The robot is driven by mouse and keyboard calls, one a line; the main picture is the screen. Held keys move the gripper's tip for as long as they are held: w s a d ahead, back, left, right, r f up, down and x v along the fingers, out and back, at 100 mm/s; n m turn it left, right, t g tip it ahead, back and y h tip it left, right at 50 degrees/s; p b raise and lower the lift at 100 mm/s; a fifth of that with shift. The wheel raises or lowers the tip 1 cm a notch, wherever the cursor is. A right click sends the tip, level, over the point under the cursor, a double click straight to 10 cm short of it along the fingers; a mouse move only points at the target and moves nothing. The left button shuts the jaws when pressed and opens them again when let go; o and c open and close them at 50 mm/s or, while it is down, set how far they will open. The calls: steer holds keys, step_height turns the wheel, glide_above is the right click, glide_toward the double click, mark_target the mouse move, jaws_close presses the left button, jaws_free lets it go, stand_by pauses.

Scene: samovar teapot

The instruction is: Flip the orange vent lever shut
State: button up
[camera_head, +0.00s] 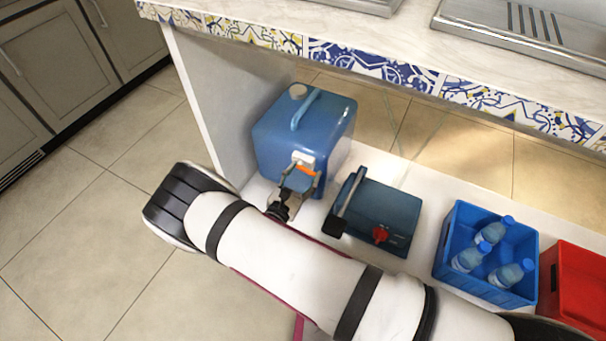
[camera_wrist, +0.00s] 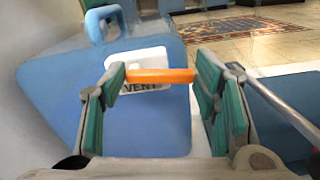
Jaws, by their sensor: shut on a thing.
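The orange vent lever (camera_wrist: 160,76) lies across a white plate marked VENT (camera_wrist: 138,60) on the front of a blue container (camera_wrist: 60,95). In the head view the lever (camera_head: 306,170) shows as a small orange piece at the front of the blue container (camera_head: 330,120). My gripper (camera_wrist: 158,80) has its two green-padded fingers at the two ends of the lever, shut on it. In the head view my gripper (camera_head: 299,183) is at the container's front face, and it partly hides the plate.
A dark teal box (camera_head: 385,215) with a handle and a red knob stands just right of my gripper. A blue crate (camera_head: 447,258) with bottles and a red crate (camera_head: 575,285) are further right. A tiled counter edge (camera_head: 370,65) runs above.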

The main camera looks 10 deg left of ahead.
steer(key=shift+r+n+p, duration=0.25)
steer(key=shift+n+p, duration=0.05)
steer(key=shift+n, duration=0.8)
steer(key=o, duration=1.1)
steer(key=shift+o, duration=0.2)
steer(key=v, duration=1.2)
